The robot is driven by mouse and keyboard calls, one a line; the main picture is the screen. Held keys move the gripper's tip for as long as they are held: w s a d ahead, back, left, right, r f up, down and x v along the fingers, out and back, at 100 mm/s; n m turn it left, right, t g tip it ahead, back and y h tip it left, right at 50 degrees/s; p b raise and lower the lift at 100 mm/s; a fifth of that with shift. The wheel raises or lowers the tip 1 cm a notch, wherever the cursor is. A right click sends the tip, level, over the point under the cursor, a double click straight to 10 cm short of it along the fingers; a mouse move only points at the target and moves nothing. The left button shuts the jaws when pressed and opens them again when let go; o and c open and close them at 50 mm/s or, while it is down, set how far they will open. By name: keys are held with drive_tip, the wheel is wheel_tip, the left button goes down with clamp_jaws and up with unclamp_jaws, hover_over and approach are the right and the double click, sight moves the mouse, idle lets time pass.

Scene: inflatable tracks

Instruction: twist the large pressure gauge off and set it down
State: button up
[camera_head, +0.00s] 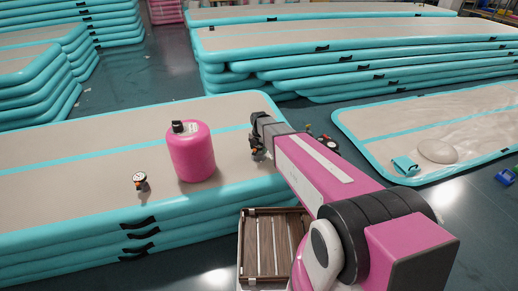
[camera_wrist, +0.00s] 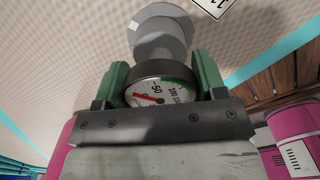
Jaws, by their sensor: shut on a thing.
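A round pressure gauge (camera_wrist: 160,93) with a white face, red needle and green band sits between the two green fingers of my gripper (camera_wrist: 160,76), which is shut on it. A grey round fitting (camera_wrist: 160,35) shows just beyond the gauge; I cannot tell whether the two are joined. In the head view my gripper (camera_head: 257,150) is low over the right end of the stacked track (camera_head: 80,190), and the held gauge is mostly hidden there. Another gauge (camera_head: 140,180) with an orange part stands on the track, left of the pink cylinder.
The pink cylinder (camera_head: 191,152) with a black top stands on the track left of my gripper. A wooden crate (camera_head: 272,245) is on the floor in front. A flatter track (camera_head: 430,125) lies at right. Small items (camera_head: 328,142) lie behind my arm. The track's left part is clear.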

drive_tip(key=shift+m, duration=1)
drive_tip(key=m, duration=0.5)
drive_tip(key=m, duration=0.5)
drive_tip(key=shift+s, duration=0.1)
drive_tip(key=shift+m, duration=0.3)
drive_tip(key=shift+m, duration=1)
drive_tip(key=m, duration=0.3)
